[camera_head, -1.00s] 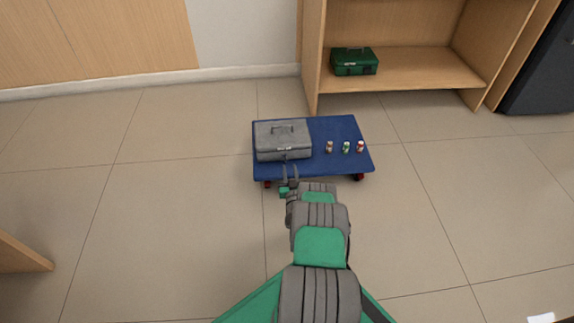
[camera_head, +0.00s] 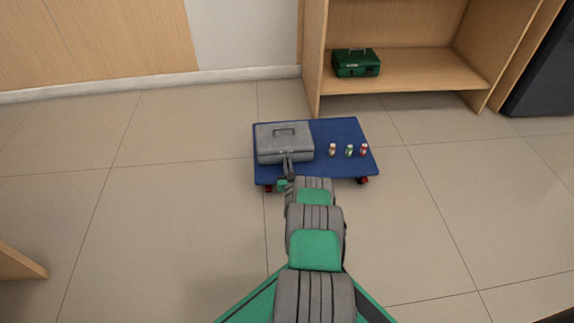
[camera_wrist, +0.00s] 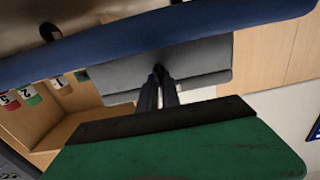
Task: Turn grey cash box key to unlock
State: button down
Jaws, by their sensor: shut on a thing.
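The grey cash box (camera_head: 284,141) sits closed on the left part of a blue platform trolley (camera_head: 335,132), its handle on top. My gripper (camera_head: 288,163) is at the front face of the box, and its fingers are close together. In the wrist view my gripper (camera_wrist: 158,76) has its dark fingertips converged at the front of the grey box (camera_wrist: 205,72). The key is hidden between the fingertips, so its turn angle cannot be told. The blue trolley edge (camera_wrist: 130,45) also shows there.
Several small rolls or cans, among them a green one (camera_head: 349,151) and a red one (camera_head: 364,150), stand on the trolley right of the box. A green cash box (camera_head: 356,63) sits in a wooden shelf (camera_head: 420,72) behind. The tiled floor around is clear.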

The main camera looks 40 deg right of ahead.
jog(key=shift+m+b, duration=0.35)
jog(key=shift+m, duration=0.05)
dwell(0.4)
jog(key=m+b, duration=0.1)
jog(key=m, duration=0.1)
jog(key=shift+d+f+m+b, duration=0.1)
jog(key=shift+m+b, duration=0.2)
jog(key=shift+m, duration=0.1)
jog(key=m, duration=0.4)
jog(key=shift+s+d, duration=0.1)
jog(key=shift+s, duration=0.05)
jog(key=m, duration=0.5)
jog(key=shift+f+m, duration=0.15)
jog(key=shift+m, duration=0.25)
jog(key=shift+d+f+m, duration=0.1)
jog(key=shift+f+m, duration=0.05)
jog(key=shift+m, duration=2.15)
jog(key=c, duration=1.6)
grip_release()
jog(key=shift+o, duration=0.2)
